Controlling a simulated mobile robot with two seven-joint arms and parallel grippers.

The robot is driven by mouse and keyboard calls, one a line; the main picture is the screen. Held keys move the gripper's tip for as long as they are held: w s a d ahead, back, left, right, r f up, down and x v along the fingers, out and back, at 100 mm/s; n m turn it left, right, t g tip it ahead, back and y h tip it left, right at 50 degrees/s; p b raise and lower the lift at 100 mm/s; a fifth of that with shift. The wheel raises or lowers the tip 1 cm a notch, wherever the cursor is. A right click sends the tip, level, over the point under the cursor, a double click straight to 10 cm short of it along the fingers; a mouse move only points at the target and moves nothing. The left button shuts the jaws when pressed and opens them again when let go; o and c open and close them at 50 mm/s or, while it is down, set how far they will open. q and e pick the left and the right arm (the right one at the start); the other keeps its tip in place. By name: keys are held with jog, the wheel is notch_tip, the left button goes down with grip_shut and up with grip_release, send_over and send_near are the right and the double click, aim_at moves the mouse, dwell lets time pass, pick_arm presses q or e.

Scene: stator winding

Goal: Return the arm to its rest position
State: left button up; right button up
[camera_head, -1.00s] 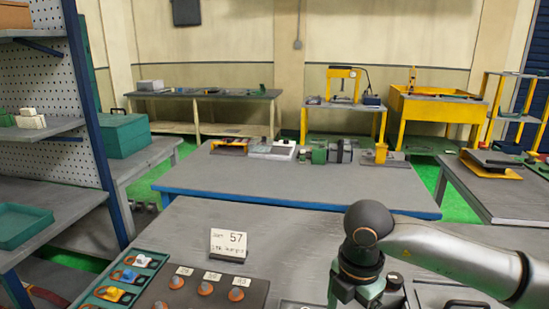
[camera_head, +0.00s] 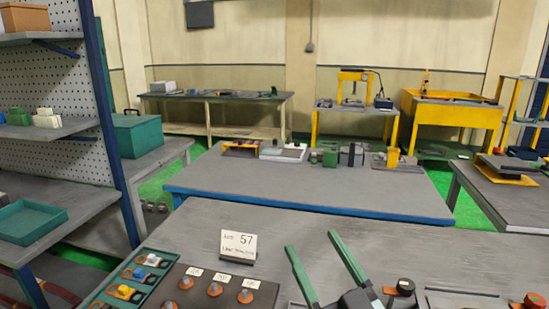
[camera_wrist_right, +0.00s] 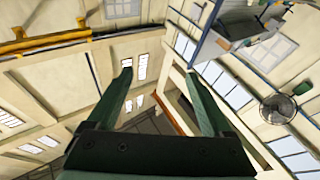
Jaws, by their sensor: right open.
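My right gripper (camera_head: 313,242) stands at the bottom of the head view, right of the card, over the near table. Its two green fingers point up and are spread apart with nothing between them. The right wrist view shows the same open fingers (camera_wrist_right: 156,76) against the upper walls and windows of the room, with no object near. The rest of the right arm is mostly out of the head view. My left gripper is not in view.
Red (camera_head: 534,300) and black (camera_head: 405,286) knobs stand at right. A blue-edged table (camera_head: 310,190) lies beyond.

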jog(key=s+d+f+m+g+h, duration=0.25)
jog(key=d+f+h, duration=0.2)
jog(key=f, duration=0.45)
jog(key=s+d+f+m+g+h, duration=0.1)
jog(key=d+f+m+g+h, duration=0.2)
jog(key=d+f, duration=0.4)
jog(key=s+f+g, duration=0.2)
jog(key=s+f, duration=0.1)
jog(key=s+d+f+g+h, duration=0.1)
jog(key=s+f+g, duration=0.1)
jog(key=f, duration=0.2)
jog(key=s+f+n+g, duration=0.1)
jog(key=s+f+g, duration=0.1)
jog(key=s+f, duration=0.1)
jog(key=shift+s+d+f, duration=0.3)
jog(key=shift+d+f, duration=0.05)
jog(key=shift+d, duration=0.05)
jog(key=s+d+f+g, duration=0.1)
jog(key=s+f+g, duration=0.4)
jog(key=s, duration=0.5)
jog(key=w+a+f+t+y, duration=0.1)
jog(key=w+a+f+t, duration=0.1)
jog(key=f, duration=0.3)
jog(key=w+a+f+t+y, duration=0.1)
jog(key=a+f+t, duration=0.1)
jog(key=f, duration=0.4)
jog(key=shift+w+a+n+t, duration=0.2)
jog(key=shift+w+n+t, duration=0.2)
jog(key=shift+t, duration=0.35)
jog(key=shift+f, duration=0.1)
